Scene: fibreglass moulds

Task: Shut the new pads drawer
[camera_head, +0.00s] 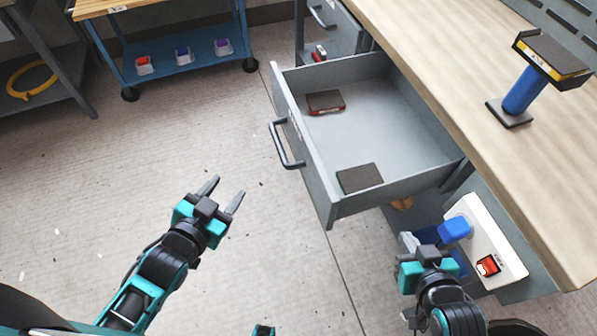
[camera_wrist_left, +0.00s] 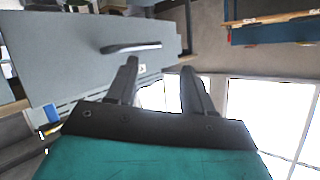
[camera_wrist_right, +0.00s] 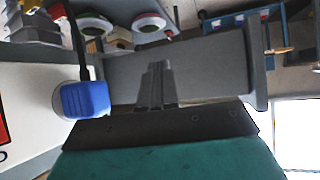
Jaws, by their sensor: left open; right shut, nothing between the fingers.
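The drawer (camera_head: 314,159) is pulled out from the grey bench in the head view. A reddish-brown pad (camera_head: 326,102) and a dark grey-green pad (camera_head: 360,178) lie inside it. Its bar handle (camera_head: 284,146) is on the front face; the handle (camera_wrist_left: 132,47) also shows in the left wrist view. My left gripper (camera_head: 223,194) is open and empty, left of the drawer front and apart from it. My right gripper (camera_head: 424,243) is shut and empty, below and right of the drawer's near side, by a white panel. The right wrist view shows its closed fingers (camera_wrist_right: 156,85).
A white panel (camera_head: 508,262) with a blue plug (camera_head: 454,229) and a red switch (camera_head: 488,266) is beside my right gripper. A blue-handled tool (camera_head: 523,91) stands on the wooden benchtop (camera_head: 455,75). A blue cart (camera_head: 190,67) stands at the back left. The floor left of the drawer is clear.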

